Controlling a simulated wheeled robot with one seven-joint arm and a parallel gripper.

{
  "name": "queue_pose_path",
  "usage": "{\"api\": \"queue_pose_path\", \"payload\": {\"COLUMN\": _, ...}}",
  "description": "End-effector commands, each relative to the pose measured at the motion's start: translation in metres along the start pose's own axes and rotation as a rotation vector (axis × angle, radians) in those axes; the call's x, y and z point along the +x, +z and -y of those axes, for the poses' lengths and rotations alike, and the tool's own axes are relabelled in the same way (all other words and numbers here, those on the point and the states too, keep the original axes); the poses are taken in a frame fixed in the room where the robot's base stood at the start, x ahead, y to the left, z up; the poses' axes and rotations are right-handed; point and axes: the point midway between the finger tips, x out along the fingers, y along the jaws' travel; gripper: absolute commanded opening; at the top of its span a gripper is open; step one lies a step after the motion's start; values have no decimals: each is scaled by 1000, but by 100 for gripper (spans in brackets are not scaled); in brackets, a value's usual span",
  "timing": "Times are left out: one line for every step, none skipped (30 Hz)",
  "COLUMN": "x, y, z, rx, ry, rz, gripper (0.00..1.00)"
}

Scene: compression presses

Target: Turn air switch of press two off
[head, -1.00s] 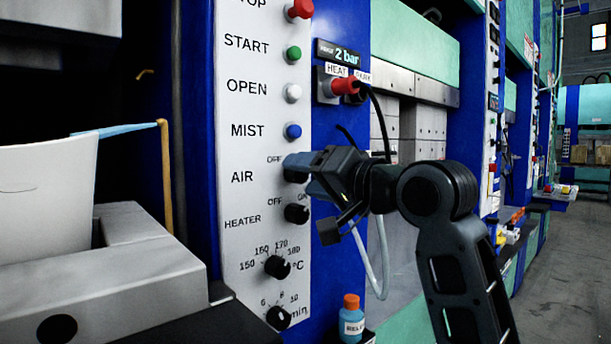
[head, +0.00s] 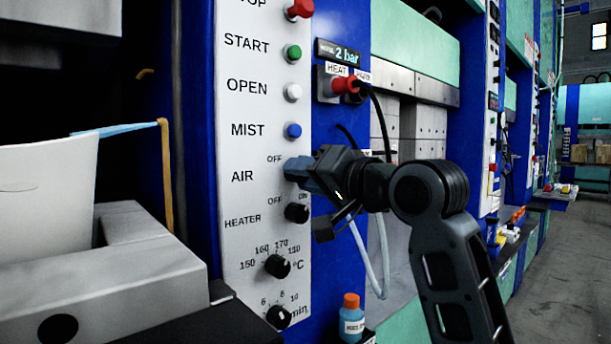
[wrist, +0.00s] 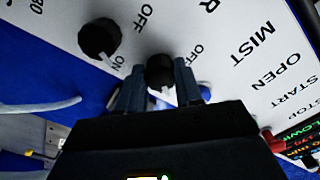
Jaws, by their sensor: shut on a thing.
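The white control panel (head: 250,190) of the nearest press fills the middle of the head view. My gripper (head: 296,170) is at the AIR row, its blue fingers covering the air switch there. In the wrist view the air switch (wrist: 160,71) is a round black knob between the two fingertips of my gripper (wrist: 160,80), which are shut on its sides. Its white mark points down in that picture, away from the OFF label (wrist: 196,52). The ON label of this switch is hidden. No press number is readable.
The heater switch (head: 297,213) sits just below, with the blue MIST button (head: 293,131) above. A red plug (head: 344,86) with a black cable and a pale hose (head: 369,258) hang close to my arm. A blue bottle (head: 351,322) stands below. The floor at right is clear.

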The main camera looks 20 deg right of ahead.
Motion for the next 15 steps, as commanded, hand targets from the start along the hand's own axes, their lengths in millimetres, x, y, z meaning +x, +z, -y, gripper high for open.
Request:
{"api": "queue_pose_path", "payload": {"x": 0, "y": 0, "z": 0, "rx": 0, "ry": 1, "rz": 0, "gripper": 4}}
{"api": "queue_pose_path", "payload": {"x": 0, "y": 0, "z": 0, "rx": -1, "ry": 1, "rz": 0, "gripper": 4}}
{"api": "queue_pose_path", "payload": {"x": 0, "y": 0, "z": 0, "rx": -3, "ry": 1, "rz": 0, "gripper": 4}}
{"api": "queue_pose_path", "payload": {"x": 0, "y": 0, "z": 0, "rx": -6, "ry": 1, "rz": 0, "gripper": 4}}
{"api": "queue_pose_path", "payload": {"x": 0, "y": 0, "z": 0, "rx": -10, "ry": 1, "rz": 0, "gripper": 4}}
{"api": "queue_pose_path", "payload": {"x": 0, "y": 0, "z": 0, "rx": -17, "ry": 1, "rz": 0, "gripper": 4}}
{"api": "queue_pose_path", "payload": {"x": 0, "y": 0, "z": 0, "rx": -24, "ry": 1, "rz": 0, "gripper": 4}}
{"api": "queue_pose_path", "payload": {"x": 0, "y": 0, "z": 0, "rx": -32, "ry": 1, "rz": 0, "gripper": 4}}
{"api": "queue_pose_path", "payload": {"x": 0, "y": 0, "z": 0, "rx": -46, "ry": 1, "rz": 1, "gripper": 4}}
{"api": "queue_pose_path", "payload": {"x": 0, "y": 0, "z": 0, "rx": -58, "ry": 1, "rz": 1, "gripper": 4}}
{"api": "queue_pose_path", "payload": {"x": 0, "y": 0, "z": 0, "rx": -72, "ry": 1, "rz": 1, "gripper": 4}}
{"api": "queue_pose_path", "payload": {"x": 0, "y": 0, "z": -1, "rx": -93, "ry": 1, "rz": 1, "gripper": 4}}
{"api": "queue_pose_path", "payload": {"x": 0, "y": 0, "z": -1, "rx": -112, "ry": 2, "rz": 1, "gripper": 4}}
{"api": "queue_pose_path", "payload": {"x": 0, "y": 0, "z": -1, "rx": -131, "ry": 2, "rz": 1, "gripper": 4}}
{"api": "queue_pose_path", "payload": {"x": 0, "y": 0, "z": -1, "rx": -160, "ry": 2, "rz": 1, "gripper": 4}}
